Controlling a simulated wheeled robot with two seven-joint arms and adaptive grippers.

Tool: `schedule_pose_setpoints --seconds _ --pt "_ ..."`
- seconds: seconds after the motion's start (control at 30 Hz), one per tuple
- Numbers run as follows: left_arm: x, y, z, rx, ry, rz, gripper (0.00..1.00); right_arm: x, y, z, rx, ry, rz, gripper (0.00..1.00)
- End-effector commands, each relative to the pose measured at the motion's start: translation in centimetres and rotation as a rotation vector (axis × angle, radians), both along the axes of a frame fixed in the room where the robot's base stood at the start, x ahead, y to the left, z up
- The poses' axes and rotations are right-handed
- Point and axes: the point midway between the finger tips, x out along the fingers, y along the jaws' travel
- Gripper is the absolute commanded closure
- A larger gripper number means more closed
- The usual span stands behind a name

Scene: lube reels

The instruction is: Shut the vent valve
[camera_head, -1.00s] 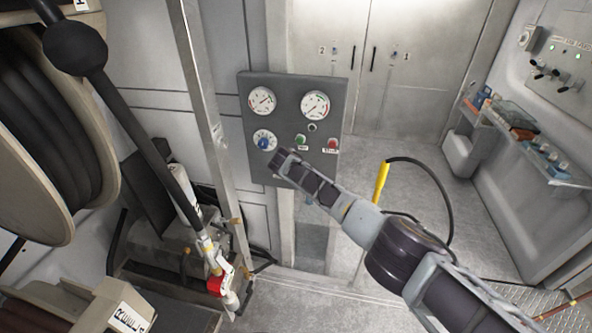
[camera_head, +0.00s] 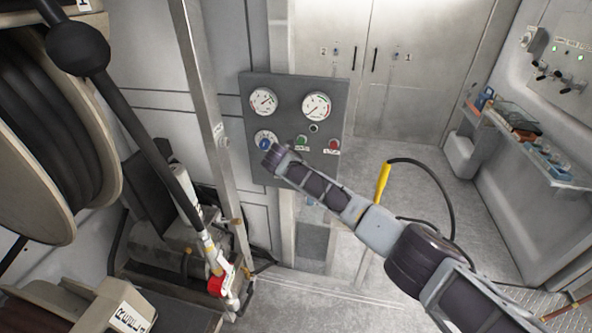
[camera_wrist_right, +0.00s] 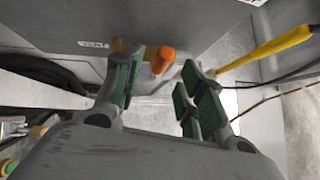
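The vent valve's orange-tipped handle (camera_wrist_right: 160,60) shows in the right wrist view, on a brass stem beside a label reading VENT (camera_wrist_right: 93,44) on the panel underside or face; I cannot tell which. My right gripper (camera_wrist_right: 163,90) is open, its green-padded fingers apart. The orange handle lies beyond the fingertips, between them in the picture and closer to the left finger. I cannot tell whether they touch. In the head view my right arm reaches the grey gauge panel (camera_head: 330,95) and hides the valve. My left gripper is not in view.
The panel carries two gauges (camera_head: 316,106), a blue dial knob (camera_head: 264,144), a green button (camera_head: 301,141) and a red button (camera_head: 333,145). A yellow handle (camera_head: 382,183) with a black cable stands right of it. A hose reel (camera_head: 60,120) and metal post (camera_head: 205,110) are left.

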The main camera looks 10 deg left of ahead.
Motion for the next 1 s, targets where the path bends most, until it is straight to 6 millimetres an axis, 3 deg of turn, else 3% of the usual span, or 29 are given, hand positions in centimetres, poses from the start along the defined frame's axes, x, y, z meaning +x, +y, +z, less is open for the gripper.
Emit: schedule_pose_setpoints --seconds 0.6,1.0 --pt "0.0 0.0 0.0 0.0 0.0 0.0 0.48 -3.5 0.9 3.5 0.001 0.001 0.001 0.6" --pt "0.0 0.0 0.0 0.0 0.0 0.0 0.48 -4.2 1.1 4.2 0.0 0.001 0.0 0.6"
